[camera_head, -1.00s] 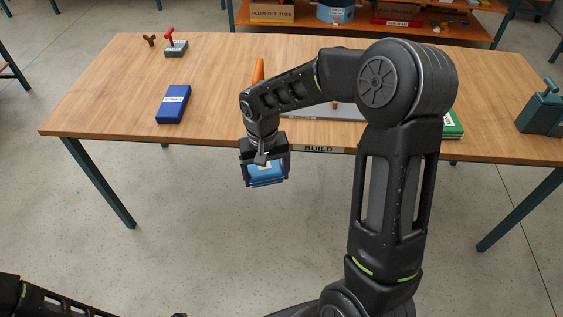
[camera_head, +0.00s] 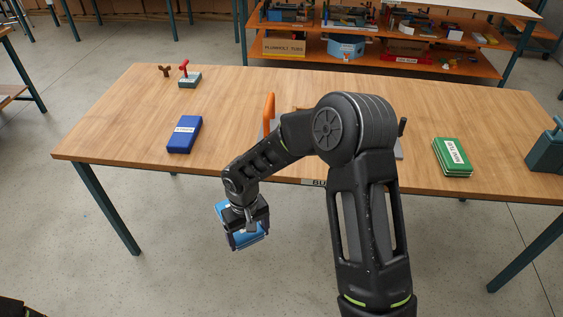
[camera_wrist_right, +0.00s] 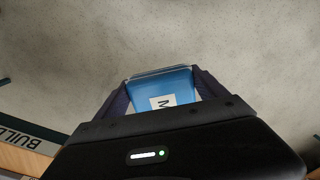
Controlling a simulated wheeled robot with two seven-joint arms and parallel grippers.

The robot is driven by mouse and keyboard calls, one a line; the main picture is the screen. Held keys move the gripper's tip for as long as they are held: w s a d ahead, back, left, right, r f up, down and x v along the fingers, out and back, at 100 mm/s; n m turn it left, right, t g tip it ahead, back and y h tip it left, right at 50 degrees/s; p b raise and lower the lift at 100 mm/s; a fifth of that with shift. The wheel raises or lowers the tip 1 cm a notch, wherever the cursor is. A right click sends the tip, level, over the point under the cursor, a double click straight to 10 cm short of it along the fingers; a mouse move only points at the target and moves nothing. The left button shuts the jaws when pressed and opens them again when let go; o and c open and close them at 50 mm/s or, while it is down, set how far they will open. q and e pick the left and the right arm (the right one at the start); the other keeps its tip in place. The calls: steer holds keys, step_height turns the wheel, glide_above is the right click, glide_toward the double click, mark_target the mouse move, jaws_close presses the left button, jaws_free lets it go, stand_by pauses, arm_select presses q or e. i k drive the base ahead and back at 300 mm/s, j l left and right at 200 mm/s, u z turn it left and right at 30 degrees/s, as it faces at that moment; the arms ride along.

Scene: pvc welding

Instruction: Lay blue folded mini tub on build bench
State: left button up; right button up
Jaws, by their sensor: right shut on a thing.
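The blue folded mini tub (camera_head: 238,238) is held by my right gripper (camera_head: 243,226) in front of the build bench, out over the floor and clear of the bench edge. In the right wrist view the tub (camera_wrist_right: 170,84) shows between the two fingers of my right gripper (camera_wrist_right: 162,92), with part of a white label facing the camera. The build bench (camera_head: 118,118) has a wooden top and dark legs. Its "BUILD" label shows partly at the front edge, half hidden by my right arm. My left gripper is out of view.
A blue box (camera_head: 184,134) lies on the left of the bench, with a red-handled item (camera_head: 189,78) behind it. An orange-handled tool (camera_head: 269,112) is mid-bench, partly behind my arm. Green boxes (camera_head: 452,157) and a teal case (camera_head: 545,152) are at right. The front left top is bare.

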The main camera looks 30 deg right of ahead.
mark_target(501, 163)
steer(key=k+l, duration=0.2)
steer(key=l, duration=0.25)
steer(key=k+l, duration=0.2)
steer(key=l, duration=0.2)
steer(key=k+l, duration=0.25)
steer(key=l, duration=0.2)
steer(key=k+l, duration=0.2)
steer(key=l, duration=0.2)
steer(key=k+l, duration=0.2)
steer(key=l, duration=0.25)
steer(key=k+l, duration=0.2)
steer(key=l, duration=0.2)
steer(key=k+l, duration=0.25)
steer(key=l, duration=0.2)
steer(key=k+l, duration=0.2)
steer(key=l, duration=0.25)
